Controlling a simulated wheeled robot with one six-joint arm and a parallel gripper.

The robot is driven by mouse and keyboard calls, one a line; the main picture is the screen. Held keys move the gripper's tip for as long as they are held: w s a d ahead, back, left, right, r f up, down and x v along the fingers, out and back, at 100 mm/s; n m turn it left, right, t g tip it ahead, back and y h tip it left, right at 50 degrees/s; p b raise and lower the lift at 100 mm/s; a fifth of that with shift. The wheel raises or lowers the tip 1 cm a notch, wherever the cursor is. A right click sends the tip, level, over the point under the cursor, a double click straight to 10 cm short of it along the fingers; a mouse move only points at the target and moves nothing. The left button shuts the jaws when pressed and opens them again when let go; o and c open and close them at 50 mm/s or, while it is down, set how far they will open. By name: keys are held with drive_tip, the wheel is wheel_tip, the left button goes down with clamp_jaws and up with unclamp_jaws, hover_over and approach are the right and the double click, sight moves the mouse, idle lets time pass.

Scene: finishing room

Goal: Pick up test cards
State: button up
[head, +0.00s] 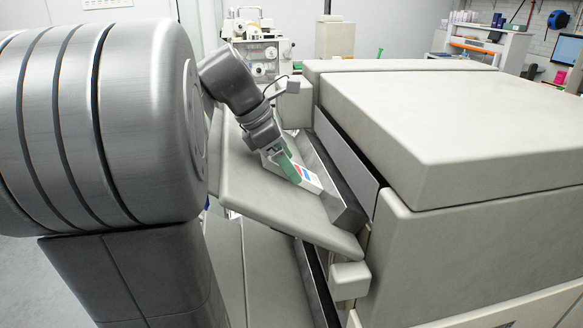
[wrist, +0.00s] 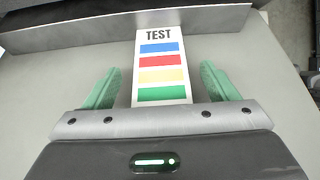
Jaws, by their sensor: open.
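The test cards (wrist: 162,62) are white with the word TEST and blue, red, yellow and green bars. They lie on the sloped grey tray (wrist: 60,90) with their top end by the metal rail. In the head view the cards (head: 309,180) show partly, with my gripper (head: 289,170) over them. In the wrist view my gripper (wrist: 163,90) is open, with one green finger on each side of the cards. There is a gap between each finger and the card edges.
A metal rail (wrist: 80,32) runs along the tray's upper side. A large beige machine (head: 450,130) stands right of the tray. Smaller equipment (head: 260,50) stands behind, and a white shelf unit (head: 485,45) is at the back right. The rest of the tray is bare.

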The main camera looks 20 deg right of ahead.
drive_tip(key=shift+d+f, duration=0.1)
drive_tip(key=shift+f, duration=0.2)
drive_tip(key=shift+c, duration=0.4)
drive_tip(key=c, duration=1)
drive_tip(key=shift+c, duration=0.2)
